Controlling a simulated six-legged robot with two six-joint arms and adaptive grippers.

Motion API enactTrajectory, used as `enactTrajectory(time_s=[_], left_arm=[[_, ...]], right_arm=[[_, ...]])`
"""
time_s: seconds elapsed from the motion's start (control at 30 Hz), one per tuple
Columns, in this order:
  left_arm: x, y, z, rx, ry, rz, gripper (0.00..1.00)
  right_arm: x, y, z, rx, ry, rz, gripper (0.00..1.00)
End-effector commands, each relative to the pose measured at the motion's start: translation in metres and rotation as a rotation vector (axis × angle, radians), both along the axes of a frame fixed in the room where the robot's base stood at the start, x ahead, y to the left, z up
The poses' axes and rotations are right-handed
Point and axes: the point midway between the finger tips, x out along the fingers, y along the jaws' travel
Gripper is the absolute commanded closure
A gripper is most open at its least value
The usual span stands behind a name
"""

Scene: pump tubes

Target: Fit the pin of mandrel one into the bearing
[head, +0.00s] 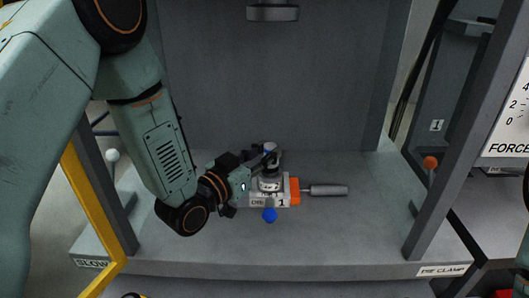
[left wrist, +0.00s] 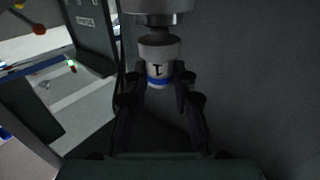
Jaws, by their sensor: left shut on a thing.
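Mandrel one (head: 269,169), pale and short, stands above a block marked 1 (head: 282,202) in the head view. In the left wrist view its white body (left wrist: 158,70) shows a 1 and a blue band. My left gripper (head: 264,162) is shut on it, with dark fingers (left wrist: 160,93) on either side. In the left wrist view a dark neck joins the white body to a wide grey, silver-edged cylinder. I cannot tell which part is the bearing or whether the pin is inside it. My right gripper is out of view.
A grey cylinder (head: 272,12) hangs above at the back wall. The block has an orange part (head: 295,190) and a grey handle (head: 325,190) to its right, and a blue ball (head: 270,215) in front. Grey posts flank the bay. The front shelf is mostly clear.

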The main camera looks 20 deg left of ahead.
Motion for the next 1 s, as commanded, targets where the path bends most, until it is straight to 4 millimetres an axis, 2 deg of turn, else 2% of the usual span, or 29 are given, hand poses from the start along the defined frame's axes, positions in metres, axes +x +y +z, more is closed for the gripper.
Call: enactTrajectory(time_s=[0.67, 0.7, 1.0], left_arm=[[0.000, 0.000, -0.014, 0.000, -0.003, 0.000, 1.00], [0.000, 0.000, -0.014, -0.001, -0.004, 0.000, 0.72], [0.000, 0.000, -0.014, 0.001, -0.001, 0.000, 0.47]], right_arm=[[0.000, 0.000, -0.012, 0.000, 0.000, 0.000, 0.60], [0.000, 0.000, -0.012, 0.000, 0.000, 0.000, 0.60], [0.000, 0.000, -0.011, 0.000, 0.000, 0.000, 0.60]])
